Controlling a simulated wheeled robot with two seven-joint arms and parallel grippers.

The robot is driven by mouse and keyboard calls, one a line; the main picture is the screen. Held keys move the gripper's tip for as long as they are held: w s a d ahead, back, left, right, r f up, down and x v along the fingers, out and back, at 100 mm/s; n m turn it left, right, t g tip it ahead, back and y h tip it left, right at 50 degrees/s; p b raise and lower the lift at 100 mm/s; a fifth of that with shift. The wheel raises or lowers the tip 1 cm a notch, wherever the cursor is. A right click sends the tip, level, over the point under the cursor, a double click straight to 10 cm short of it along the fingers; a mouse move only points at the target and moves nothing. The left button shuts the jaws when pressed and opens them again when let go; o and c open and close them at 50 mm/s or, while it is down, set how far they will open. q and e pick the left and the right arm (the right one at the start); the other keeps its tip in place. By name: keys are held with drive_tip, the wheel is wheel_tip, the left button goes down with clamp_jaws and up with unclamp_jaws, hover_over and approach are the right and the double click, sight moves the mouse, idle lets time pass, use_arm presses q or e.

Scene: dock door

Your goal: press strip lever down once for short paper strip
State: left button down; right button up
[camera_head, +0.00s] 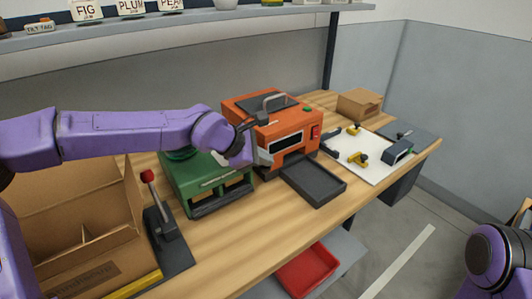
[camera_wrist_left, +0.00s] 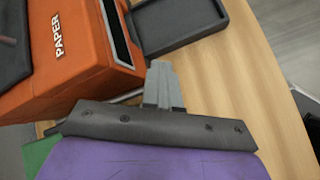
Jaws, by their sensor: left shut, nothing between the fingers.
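An orange machine (camera_head: 294,132) with a grey handle on top stands at the back middle of the bench. A dark lever-like part (camera_head: 252,122) shows at the machine's left side, partly behind my left wrist. My left gripper (camera_head: 264,158) is shut and empty, beside the machine's front left corner; its fingers (camera_wrist_left: 162,75) point toward the tray. My right gripper is out of view.
A green machine (camera_head: 207,180) stands below my left forearm. A red-knobbed lever (camera_head: 150,178) and an open cardboard box (camera_head: 85,215) are at left. A white board (camera_head: 370,155) with clamps and a small box (camera_head: 359,103) are at right. A red bin (camera_head: 307,272) sits below.

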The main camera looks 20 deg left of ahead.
use_arm(q)
drive_tip(key=shift+s+d+f, duration=0.15)
drive_tip(key=shift+f, duration=0.3)
idle(0.5)
drive_tip(key=shift+w+a+r+p, duration=0.4)
drive_tip(key=shift+r+p, duration=0.1)
drive_tip(key=shift+p, duration=0.15)
drive_tip(key=shift+w+a+r+p, duration=0.25)
drive_tip(key=shift+a+p, duration=0.15)
drive_tip(key=shift+p, duration=0.15)
drive_tip(key=shift+a+r+p, duration=0.1)
drive_tip(key=shift+r+p, duration=0.15)
drive_tip(key=shift+p, duration=0.05)
drive_tip(key=shift+w+r+p, duration=0.1)
drive_tip(key=shift+r+p, duration=0.55)
drive_tip(key=shift+p, duration=0.1)
drive_tip(key=r+p, duration=0.2)
drive_tip(key=shift+w+a+p, duration=0.3)
drive_tip(key=shift+a+p, duration=0.05)
drive_tip(key=shift+a, duration=0.05)
